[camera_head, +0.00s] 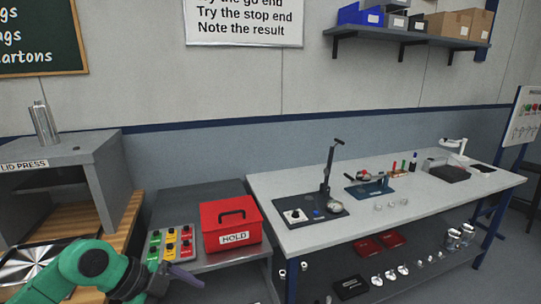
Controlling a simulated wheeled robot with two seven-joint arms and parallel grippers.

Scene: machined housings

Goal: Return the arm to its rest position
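My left arm, green with a dark wrist, comes in at the bottom left. Its gripper (187,276) points right, in front of the small side table. One greyish-purple finger shows clearly; the view does not show whether the gripper is open or shut, and I see nothing held in it. My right arm and gripper are not in view.
A red HOLD box (230,232) and a panel of coloured blocks (170,245) stand close beyond my gripper. The lid press (60,165) is at left. The long workbench (400,225) carries gauges and fixtures; its lower shelf holds small parts. A wall shelf (405,36) holds boxes.

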